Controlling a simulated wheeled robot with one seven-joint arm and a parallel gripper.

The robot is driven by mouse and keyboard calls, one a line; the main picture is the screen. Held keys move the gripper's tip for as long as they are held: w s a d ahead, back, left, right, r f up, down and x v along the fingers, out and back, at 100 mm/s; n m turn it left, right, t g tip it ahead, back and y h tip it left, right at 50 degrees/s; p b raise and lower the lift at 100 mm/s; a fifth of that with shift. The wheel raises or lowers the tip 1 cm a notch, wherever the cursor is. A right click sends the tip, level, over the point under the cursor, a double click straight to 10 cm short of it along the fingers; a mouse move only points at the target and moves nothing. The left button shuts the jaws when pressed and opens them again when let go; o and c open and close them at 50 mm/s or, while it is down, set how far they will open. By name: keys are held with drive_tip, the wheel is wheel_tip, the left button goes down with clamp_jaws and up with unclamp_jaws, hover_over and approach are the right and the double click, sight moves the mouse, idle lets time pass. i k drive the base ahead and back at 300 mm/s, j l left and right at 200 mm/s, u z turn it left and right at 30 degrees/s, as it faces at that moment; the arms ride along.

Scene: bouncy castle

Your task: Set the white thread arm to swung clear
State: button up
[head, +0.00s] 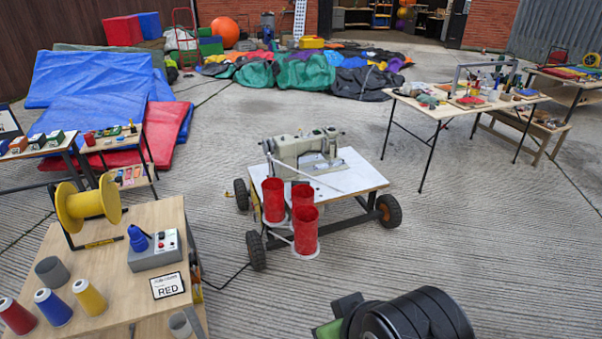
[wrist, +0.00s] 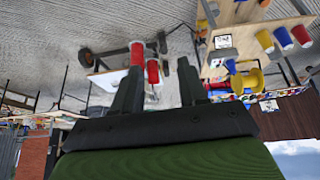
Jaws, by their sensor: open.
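The white thread arm (head: 305,174) is a thin white rod on the wheeled sewing-machine cart. It slants across the white cart top (head: 350,172) in front of the pale sewing machine (head: 300,150), from the upper left down to the right. Red cylinders (head: 306,230) stand at the cart's front left, by the rod. My gripper (wrist: 160,68) is open and empty in the wrist view, where the scene is upside down. A red cylinder (wrist: 137,53) shows beyond its fingers, apart from them. I cannot make out the thread arm clearly there.
A wooden table (head: 120,235) with a yellow spool (head: 88,204), a control box (head: 155,250) and thread cones stands at left. A craft table (head: 450,108) stands at right. Blue and red mats lie behind on the left. Concrete floor is open right of the cart.

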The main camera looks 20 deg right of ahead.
sight(269, 159)
drive_tip(key=i+l+u, duration=0.55)
drive_tip(key=l, duration=0.3)
drive_tip(key=i+l+u, duration=0.25)
drive_tip(key=l, duration=0.2)
drive_tip(key=l+u, duration=0.3)
drive_tip(key=l, duration=0.25)
drive_tip(key=i+l+u, duration=0.25)
drive_tip(key=l, duration=0.3)
drive_tip(key=k+l+u, duration=0.1)
drive_tip(key=l+u, duration=0.15)
drive_tip(key=l, duration=0.3)
